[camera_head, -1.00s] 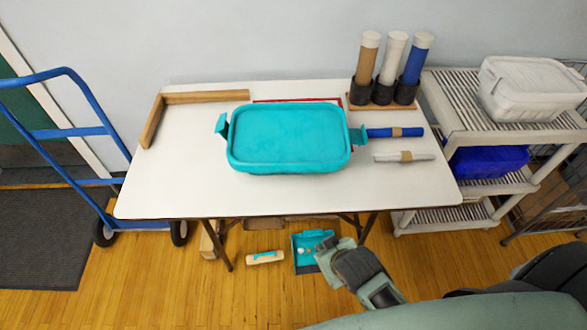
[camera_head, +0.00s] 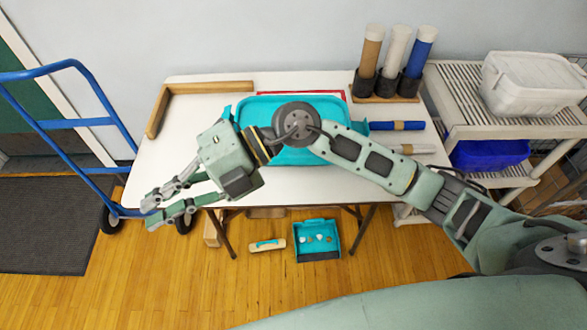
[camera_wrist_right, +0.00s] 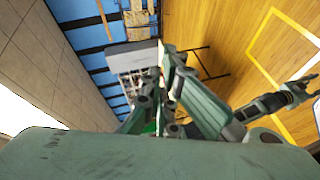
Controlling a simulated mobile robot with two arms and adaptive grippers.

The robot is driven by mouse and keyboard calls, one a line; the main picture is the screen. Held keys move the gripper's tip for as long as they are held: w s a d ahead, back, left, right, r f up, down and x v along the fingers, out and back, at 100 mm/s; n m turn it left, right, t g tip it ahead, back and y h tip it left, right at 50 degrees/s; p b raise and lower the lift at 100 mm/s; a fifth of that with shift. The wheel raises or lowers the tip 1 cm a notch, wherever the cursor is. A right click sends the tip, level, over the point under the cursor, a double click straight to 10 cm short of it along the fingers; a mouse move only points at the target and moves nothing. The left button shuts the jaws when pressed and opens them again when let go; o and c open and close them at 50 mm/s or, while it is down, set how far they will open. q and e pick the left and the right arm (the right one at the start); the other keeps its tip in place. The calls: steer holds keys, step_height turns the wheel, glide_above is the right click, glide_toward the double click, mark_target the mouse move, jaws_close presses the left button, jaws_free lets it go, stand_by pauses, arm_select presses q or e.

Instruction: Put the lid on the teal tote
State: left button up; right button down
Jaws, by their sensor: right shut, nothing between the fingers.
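The teal tote (camera_head: 330,108) sits on the white table, partly hidden behind my right arm. Its top shows a flat teal surface with a raised rim, which looks like the lid; I cannot tell how it is seated. A teal side latch sticks out at the left (camera_head: 228,113) and another at the right (camera_head: 362,127). My right gripper (camera_head: 150,213) is shut and empty, over the table's front left edge, left of the tote and apart from it. What looks like my left gripper (camera_wrist_right: 302,90) shows small at the right of the wrist view; its jaws are unclear.
Tubes in a holder (camera_head: 388,99) stand at the back right. A blue roll (camera_head: 396,126) lies right of the tote. A wooden corner piece (camera_head: 205,88) lies at the back left. A blue hand truck (camera_head: 75,122) stands left, a shelf (camera_head: 470,110) right. A teal tray (camera_head: 318,254) is below the table.

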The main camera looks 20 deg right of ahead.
steer(key=w+d+f+h, duration=0.4)
steer(key=d+f+h, duration=0.3)
steer(key=d+f, duration=0.15)
steer(key=w+d+f+m+t+h, duration=0.1)
steer(key=w+d+f+h, duration=0.2)
steer(key=d, duration=0.5)
steer(key=w+d+m+t+h, duration=0.1)
steer(key=w+d+m+h, duration=0.15)
steer(key=d+h, duration=0.4)
steer(key=w+d+f+y+p, duration=0.1)
steer(key=w+d+f+p, duration=0.2)
steer(key=f, duration=0.7)
steer(key=shift+w+n+p, duration=0.45)
steer(key=shift+w+p, duration=0.25)
steer(key=shift+f+y, duration=0.1)
steer(key=shift+y, duration=0.15)
